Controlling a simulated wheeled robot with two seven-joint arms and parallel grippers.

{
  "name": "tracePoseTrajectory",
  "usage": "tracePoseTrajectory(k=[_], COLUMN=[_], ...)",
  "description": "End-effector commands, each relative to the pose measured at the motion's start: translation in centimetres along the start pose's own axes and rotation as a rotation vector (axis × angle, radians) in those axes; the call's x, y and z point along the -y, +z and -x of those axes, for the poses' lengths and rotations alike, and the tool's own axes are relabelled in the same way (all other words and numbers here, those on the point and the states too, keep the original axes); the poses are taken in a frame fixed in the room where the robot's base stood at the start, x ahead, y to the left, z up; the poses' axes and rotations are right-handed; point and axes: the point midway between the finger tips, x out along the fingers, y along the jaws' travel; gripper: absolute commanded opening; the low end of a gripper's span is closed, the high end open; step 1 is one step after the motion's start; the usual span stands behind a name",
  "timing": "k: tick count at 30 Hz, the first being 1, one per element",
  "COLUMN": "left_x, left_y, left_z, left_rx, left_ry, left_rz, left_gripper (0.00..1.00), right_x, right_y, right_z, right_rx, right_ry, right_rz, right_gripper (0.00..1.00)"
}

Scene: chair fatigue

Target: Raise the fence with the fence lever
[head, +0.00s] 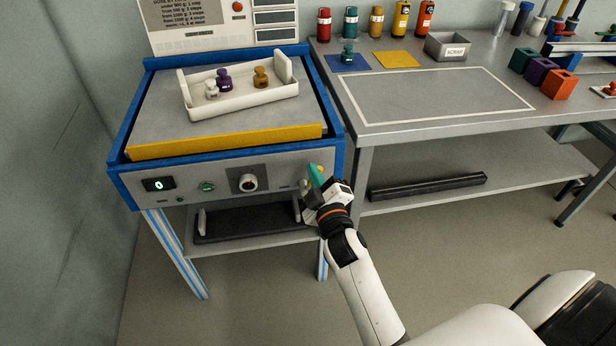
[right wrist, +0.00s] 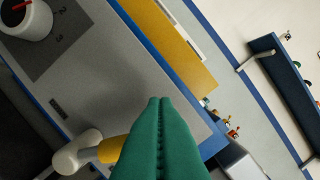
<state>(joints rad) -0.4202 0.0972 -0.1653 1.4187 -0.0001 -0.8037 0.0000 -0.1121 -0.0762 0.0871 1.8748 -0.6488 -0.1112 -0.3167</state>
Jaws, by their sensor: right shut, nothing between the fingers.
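The yellow fence (head: 228,141) is a low strip along the front edge of the blue-framed machine's top; it also shows in the right wrist view (right wrist: 172,42). A lever with a white pivot and yellow grip (right wrist: 112,149) is on the grey front panel (right wrist: 95,70). In the head view only a small yellow bit shows at the panel's right end. My right gripper (head: 314,174) has green fingers, shut and empty, at this end. In the wrist view its fingertips (right wrist: 160,100) overlap the grip's end; I cannot tell whether they touch. My left gripper is not in view.
The panel carries a display (head: 159,184), a green button (head: 207,186) and a dial (head: 248,182). A white tray (head: 245,101) with several small weights sits on the machine top. A workbench (head: 430,96) with bottles, blocks and a scrap bin (head: 447,47) adjoins on the right.

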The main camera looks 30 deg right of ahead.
Motion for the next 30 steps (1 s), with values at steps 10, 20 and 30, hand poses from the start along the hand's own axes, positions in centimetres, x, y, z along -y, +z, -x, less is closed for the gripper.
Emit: tracePoseTrajectory(k=[10,20,30], left_x=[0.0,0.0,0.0], left_y=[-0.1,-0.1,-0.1], left_z=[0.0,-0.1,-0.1], left_rx=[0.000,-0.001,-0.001], left_ry=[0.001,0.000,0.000], left_rz=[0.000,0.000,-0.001], left_gripper=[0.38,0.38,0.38], right_x=[0.4,0.5,0.5], right_y=[-1.1,-1.3,-1.3], right_z=[0.2,0.2,0.2], right_rx=[-0.001,0.000,0.000], right_ry=[-0.020,-0.024,-0.023], right_rz=[-0.144,-0.173,-0.171], right_gripper=[0.00,0.00,0.00])
